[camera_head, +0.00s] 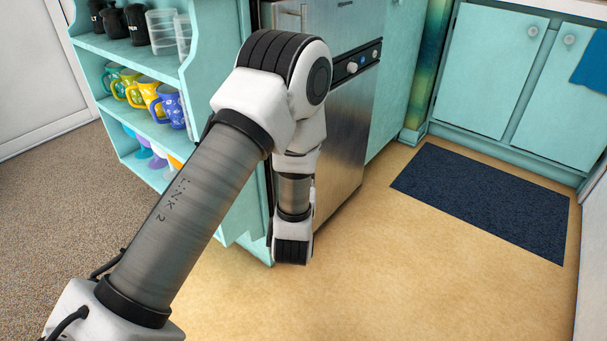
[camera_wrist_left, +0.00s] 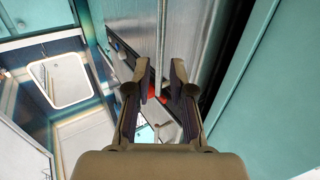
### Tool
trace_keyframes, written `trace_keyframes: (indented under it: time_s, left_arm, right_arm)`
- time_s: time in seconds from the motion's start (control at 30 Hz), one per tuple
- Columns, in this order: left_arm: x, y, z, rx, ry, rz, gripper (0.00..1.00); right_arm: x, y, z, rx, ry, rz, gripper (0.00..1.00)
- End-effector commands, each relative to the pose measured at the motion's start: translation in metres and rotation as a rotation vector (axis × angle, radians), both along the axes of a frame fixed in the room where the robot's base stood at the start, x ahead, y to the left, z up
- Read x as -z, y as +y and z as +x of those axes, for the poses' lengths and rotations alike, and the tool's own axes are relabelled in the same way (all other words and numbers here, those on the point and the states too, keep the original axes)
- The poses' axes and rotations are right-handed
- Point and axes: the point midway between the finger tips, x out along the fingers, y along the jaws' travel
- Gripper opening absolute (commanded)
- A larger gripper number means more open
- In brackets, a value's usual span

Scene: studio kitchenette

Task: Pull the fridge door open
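The steel fridge door (camera_head: 345,30) is at the top centre of the head view, with a vertical bar handle (camera_head: 304,17) near its left edge. It looks shut. My left arm reaches across in front of it and hides part of the front; the left gripper itself is hidden there. In the left wrist view my left gripper (camera_wrist_left: 163,68) is open. A thin steel bar handle (camera_wrist_left: 162,35) runs lengthwise between its fingers in the picture, with gaps beside it; I cannot tell its depth. My right gripper is in neither view.
A turquoise shelf (camera_head: 185,75) with mugs and dark jars stands close on the left. A steel panel (camera_head: 345,140) and a knob strip (camera_head: 355,63) sit below the door. Clear floor (camera_head: 400,270) and a dark blue mat (camera_head: 485,195) lie to the right.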

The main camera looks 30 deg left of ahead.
Motion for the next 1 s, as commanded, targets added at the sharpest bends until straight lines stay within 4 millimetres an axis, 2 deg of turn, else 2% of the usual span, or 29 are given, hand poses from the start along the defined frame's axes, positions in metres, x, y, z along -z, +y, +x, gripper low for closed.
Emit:
trace_keyframes:
  time_s: [0.3, 0.4, 0.67, 0.7, 0.77, 1.0]
  left_arm:
    - [0.001, 0.028, 0.049, -0.003, -0.004, -0.001, 0.22]
    - [0.000, 0.034, 0.060, -0.001, -0.001, 0.000, 0.22]
    - [-0.003, 0.036, 0.064, 0.000, 0.001, 0.000, 0.22]
    - [-0.003, 0.036, 0.064, 0.000, 0.001, 0.000, 0.19]
    - [-0.003, 0.036, 0.064, 0.000, 0.001, 0.000, 0.00]
    - [-0.002, 0.036, 0.064, 0.000, 0.001, 0.000, 0.00]
  right_arm:
    - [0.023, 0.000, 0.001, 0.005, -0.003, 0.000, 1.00]
    - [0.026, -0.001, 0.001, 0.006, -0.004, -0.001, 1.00]
    - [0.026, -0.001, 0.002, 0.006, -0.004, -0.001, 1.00]
    - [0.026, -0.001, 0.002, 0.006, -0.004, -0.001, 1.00]
    - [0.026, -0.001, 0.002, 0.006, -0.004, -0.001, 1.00]
    - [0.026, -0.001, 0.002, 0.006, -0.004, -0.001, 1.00]
